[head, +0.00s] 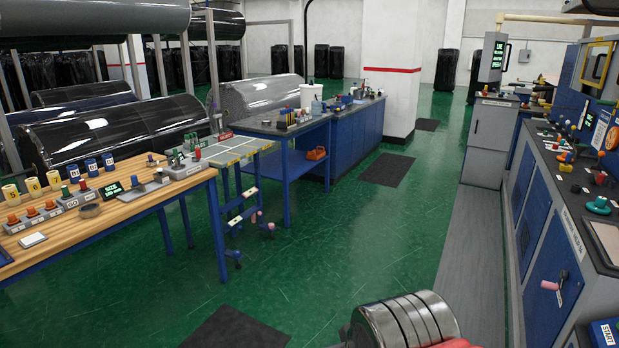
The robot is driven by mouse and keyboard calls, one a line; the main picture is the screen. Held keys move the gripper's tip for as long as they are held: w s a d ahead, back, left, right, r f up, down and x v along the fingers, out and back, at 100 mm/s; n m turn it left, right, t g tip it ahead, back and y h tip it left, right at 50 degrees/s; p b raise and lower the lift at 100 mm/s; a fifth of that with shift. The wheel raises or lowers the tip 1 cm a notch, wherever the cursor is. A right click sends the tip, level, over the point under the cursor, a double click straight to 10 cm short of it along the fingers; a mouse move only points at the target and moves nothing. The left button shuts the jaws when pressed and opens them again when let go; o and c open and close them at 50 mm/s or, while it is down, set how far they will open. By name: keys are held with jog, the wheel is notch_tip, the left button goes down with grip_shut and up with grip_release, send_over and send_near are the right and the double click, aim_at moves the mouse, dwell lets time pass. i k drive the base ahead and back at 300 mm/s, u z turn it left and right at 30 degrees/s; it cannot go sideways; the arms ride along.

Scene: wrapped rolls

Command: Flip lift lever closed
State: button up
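No lever can be read as the lift lever at this size. A pink-handled lever (550,285) sticks out from the front of the blue cabinet at the right. Several levers with pink and blue grips (240,212) are on the front of the grey-topped table at the left. Small green-handled levers (178,159) stand on a grey base at the right end of the wooden workbench. My gripper's fingers do not show. A ribbed metal shape with red and pink parts is cut off by the bottom edge, and I cannot tell what it is.
The wooden workbench (150,205) is at the left, with buttons and a small screen. A blue workbench (352,134) stands behind it. Blue cabinets (532,190) line the right side. Open green floor (350,240) lies between, with dark mats (386,169). Large black-wrapped rolls (115,128) are at far left.

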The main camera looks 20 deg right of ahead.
aim_at(598, 179)
jog(key=z, duration=0.35)
jog(key=i, duration=0.85)
jog(key=z, duration=0.85)
jog(key=i, duration=0.65)
jog(key=z, duration=0.9)
jog(key=i, duration=1.3)
jog(key=z, duration=0.45)
jog(key=k, duration=0.6)
jog(key=u, duration=0.45)
jog(key=i, duration=0.45)
jog(key=u, duration=0.3)
